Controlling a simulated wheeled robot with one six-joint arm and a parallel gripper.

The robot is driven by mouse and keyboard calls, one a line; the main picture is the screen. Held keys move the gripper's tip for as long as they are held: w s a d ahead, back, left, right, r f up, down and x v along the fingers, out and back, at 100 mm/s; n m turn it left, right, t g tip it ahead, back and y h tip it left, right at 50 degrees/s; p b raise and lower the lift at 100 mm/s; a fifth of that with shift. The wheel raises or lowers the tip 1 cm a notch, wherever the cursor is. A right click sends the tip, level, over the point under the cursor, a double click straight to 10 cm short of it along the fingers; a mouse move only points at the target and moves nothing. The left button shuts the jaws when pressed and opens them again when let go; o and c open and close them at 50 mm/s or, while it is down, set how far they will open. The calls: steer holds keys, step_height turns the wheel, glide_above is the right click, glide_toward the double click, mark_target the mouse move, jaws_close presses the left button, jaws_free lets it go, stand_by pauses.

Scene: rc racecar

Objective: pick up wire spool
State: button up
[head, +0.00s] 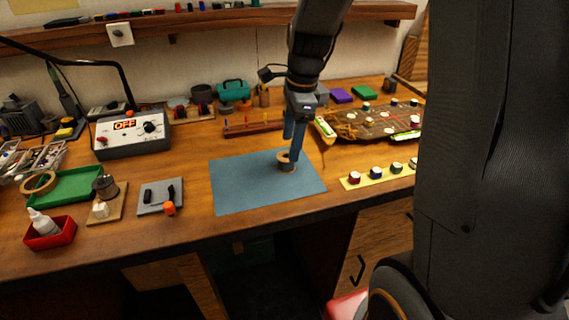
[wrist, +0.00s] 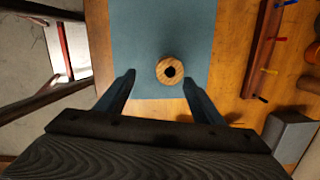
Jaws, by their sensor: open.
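The wire spool (head: 287,164) stands upright on a blue mat (head: 240,185) on the workbench. In the wrist view the spool (wrist: 170,71) shows from above as a round wooden disc with a dark centre hole. My gripper (head: 293,150) is at the spool in the head view, pointing down. In the wrist view its two blue fingers are open, and the spool lies between and slightly beyond the fingertips (wrist: 158,78). The fingers look apart from the spool.
A wooden rack (head: 252,128) lies behind the mat. A yellow strip with several small spools (head: 376,173) is at right, beside a racecar chassis (head: 375,122). A grey board (head: 160,197) lies left of the mat. The mat around the spool is clear.

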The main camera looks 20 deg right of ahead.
mark_target(286, 157)
steer(key=shift+w+a+f+m+p, duration=0.1)
steer(key=shift+w+f+m+p, duration=0.35)
steer(key=shift+f, duration=0.8)
steer(key=shift+w+a+f+m+p, duration=0.1)
steer(key=shift+w+f+m+p, duration=0.35)
steer(key=shift+f, duration=0.85)
steer(key=shift+w+a+f+m+p, duration=0.1)
steer(key=shift+w+f+m+p, duration=0.15)
steer(key=shift+f+m, duration=0.7)
steer(key=shift+f+n, duration=0.3)
steer(key=shift+n, duration=0.05)
steer(key=shift+w, duration=0.1)
steer(key=c, duration=1.2)
